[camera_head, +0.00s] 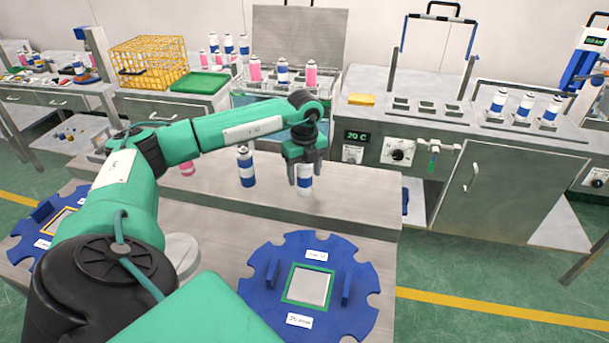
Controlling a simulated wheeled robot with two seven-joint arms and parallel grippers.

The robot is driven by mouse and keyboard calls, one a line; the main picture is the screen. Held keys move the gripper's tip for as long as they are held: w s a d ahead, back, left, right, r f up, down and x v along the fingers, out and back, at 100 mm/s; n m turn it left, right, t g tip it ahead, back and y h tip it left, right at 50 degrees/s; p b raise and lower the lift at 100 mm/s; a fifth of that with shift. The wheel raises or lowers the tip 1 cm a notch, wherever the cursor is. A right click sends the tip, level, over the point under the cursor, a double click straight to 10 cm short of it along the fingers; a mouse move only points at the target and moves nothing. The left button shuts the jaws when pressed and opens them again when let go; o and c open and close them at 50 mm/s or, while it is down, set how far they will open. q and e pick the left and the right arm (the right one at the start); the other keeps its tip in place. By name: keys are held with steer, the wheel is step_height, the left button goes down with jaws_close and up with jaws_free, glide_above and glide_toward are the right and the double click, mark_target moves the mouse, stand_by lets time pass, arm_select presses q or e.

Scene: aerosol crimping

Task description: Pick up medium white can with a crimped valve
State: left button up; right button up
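My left gripper (305,172) points down over a white can with a blue band (304,187) on the raised metal shelf of the near bench. Its two fingers straddle the can's upper part, one on each side. I cannot tell whether they touch it. The can is upright, and its top and valve are hidden by the gripper. A pink can (187,169) is partly hidden behind my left arm. My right gripper is not in view.
A blue notched fixture (261,257) with a square pad lies on the near bench; another blue fixture (22,251) is at far left. A glass-walled bath (245,97) with cans stands behind. Several white-blue cans (525,107) stand at right. The shelf right of the gripper is clear.

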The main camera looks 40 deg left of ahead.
arm_select(q)
steer(key=c, duration=0.9)
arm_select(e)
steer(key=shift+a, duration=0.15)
arm_select(q)
steer(key=shift+r, duration=0.1)
